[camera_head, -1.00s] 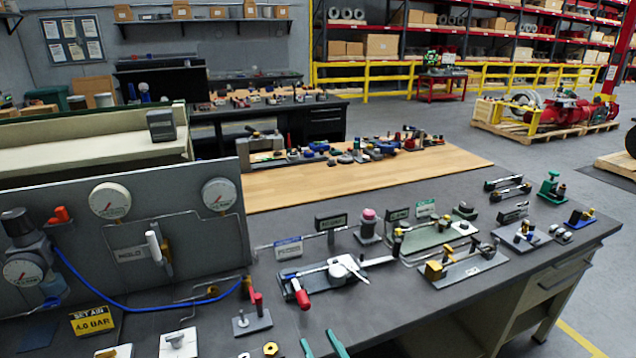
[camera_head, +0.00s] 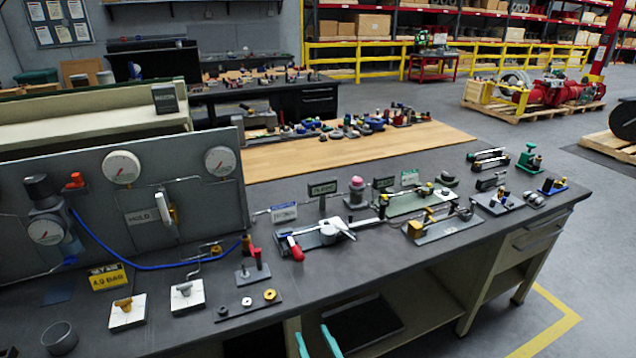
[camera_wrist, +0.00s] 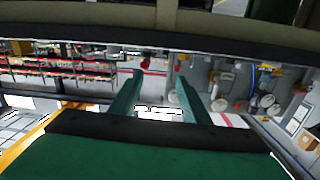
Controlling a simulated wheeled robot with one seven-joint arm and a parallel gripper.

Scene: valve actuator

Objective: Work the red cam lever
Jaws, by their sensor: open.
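A red-handled lever (camera_head: 296,249) sits on a grey base at the middle of the bench, beside a white pivoting part (camera_head: 335,229). A small plate to its left carries a short upright red handle (camera_head: 257,258). I cannot tell for sure which of these is the red cam lever. My gripper (camera_head: 315,332) shows as two teal fingers at the bottom edge, apart and empty, in front of the bench edge. In the wrist view my gripper (camera_wrist: 160,76) is open, with nothing between its fingers. A small blurred red spot (camera_wrist: 146,65) shows beyond the fingertips.
A grey panel with gauges (camera_head: 122,168) and a blue hose (camera_head: 150,266) stands at the left. Fixtures with brass parts (camera_head: 440,228) fill the right of the bench. Knob plates (camera_head: 127,311) and a washer plate (camera_head: 247,305) lie near the front edge. A shelf is below.

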